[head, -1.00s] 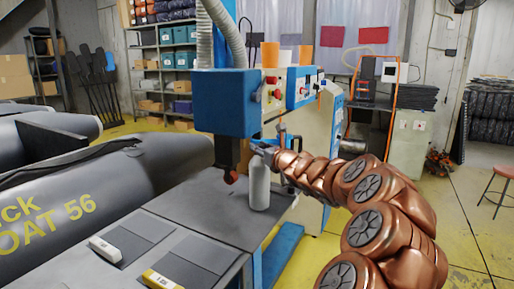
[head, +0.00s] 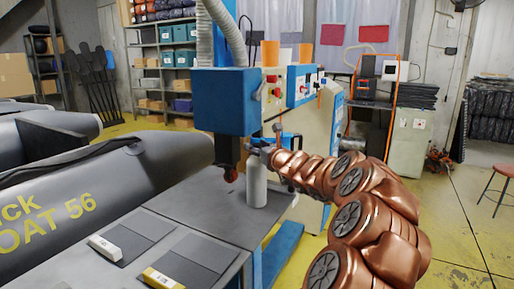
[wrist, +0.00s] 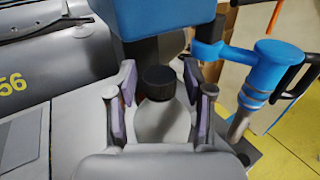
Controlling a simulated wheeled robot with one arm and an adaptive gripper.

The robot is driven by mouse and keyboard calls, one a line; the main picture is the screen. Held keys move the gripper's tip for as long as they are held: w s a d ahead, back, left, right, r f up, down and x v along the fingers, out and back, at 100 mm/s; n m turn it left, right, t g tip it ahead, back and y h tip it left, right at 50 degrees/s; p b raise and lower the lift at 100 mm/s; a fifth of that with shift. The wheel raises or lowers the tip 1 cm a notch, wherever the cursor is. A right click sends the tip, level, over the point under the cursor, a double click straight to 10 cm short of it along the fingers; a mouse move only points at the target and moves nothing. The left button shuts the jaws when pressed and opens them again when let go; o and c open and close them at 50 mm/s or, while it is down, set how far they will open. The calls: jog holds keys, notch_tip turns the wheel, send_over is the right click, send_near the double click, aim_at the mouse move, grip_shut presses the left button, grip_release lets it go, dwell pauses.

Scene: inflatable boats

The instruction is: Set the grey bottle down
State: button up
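The grey bottle (head: 256,183) stands upright at the right part of the grey worktable (head: 190,200), beside the blue machine head. In the head view its base appears at or just above the tabletop; I cannot tell if it touches. My gripper (head: 262,150) is at the bottle's upper part, at the end of my copper arm. In the wrist view the bottle (wrist: 163,125), with its black cap (wrist: 158,82), is between the two purple-padded fingers of my gripper (wrist: 158,105). The fingers hold it, though the contact is partly hidden.
The blue machine head (head: 224,101) and its red-tipped part (head: 231,174) are close left of the bottle. A white-yellow block (head: 104,247) and a yellow block (head: 162,279) lie at the table's front. Grey inflatable boats (head: 100,190) fill the left. Bare tabletop lies between.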

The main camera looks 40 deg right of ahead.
jog(key=shift+r, duration=0.1)
jog(key=shift+s, duration=0.15)
jog(key=v, duration=1.1)
jog(key=shift+s+b, duration=0.3)
jog(key=shift+s, duration=0.05)
jog(key=shift+a, duration=0.15)
